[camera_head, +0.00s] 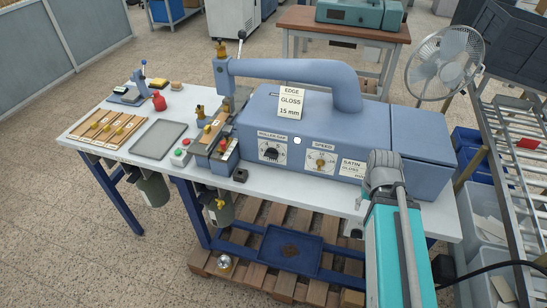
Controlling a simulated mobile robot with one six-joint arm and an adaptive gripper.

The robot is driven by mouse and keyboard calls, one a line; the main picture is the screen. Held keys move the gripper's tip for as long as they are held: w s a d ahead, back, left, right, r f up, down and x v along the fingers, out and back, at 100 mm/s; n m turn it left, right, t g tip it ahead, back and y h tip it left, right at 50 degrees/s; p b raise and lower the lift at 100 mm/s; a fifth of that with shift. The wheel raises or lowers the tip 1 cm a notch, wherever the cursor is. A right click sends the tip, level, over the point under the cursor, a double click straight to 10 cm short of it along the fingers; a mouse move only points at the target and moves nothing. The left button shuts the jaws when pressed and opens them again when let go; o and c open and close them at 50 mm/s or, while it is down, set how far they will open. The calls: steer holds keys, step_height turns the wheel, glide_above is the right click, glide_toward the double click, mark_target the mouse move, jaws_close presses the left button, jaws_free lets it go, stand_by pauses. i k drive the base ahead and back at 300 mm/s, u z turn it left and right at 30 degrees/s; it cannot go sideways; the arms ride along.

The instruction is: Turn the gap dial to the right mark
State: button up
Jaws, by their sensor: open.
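The gap dial (271,154) is a dark knob on a white plate labelled "ROLLER GAP", on the front of the blue machine (410,134). Its marks and pointer are too small to read surely. To its right is a second dial (320,163) with a brass-coloured knob, labelled "SPEED". A white card (291,101) on the machine reads "EDGE GLOSS 15 mm". My teal and grey arm rises at the lower right, in front of the machine's right part. My gripper cannot be made out, and nothing is seen touching the gap dial.
The white-topped table (262,189) carries the machine, with a grey tray (158,139), a red container (159,102) and wooden pieces at left. A label plate (353,168) stands right of the dials. A fan (445,60) and metal rack are at right. The space before the gap dial looks clear.

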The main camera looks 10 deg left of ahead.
mark_target(271, 153)
steer(key=k, duration=1.2)
steer(key=u, duration=1)
steer(key=i, duration=1)
steer(key=z, duration=0.05)
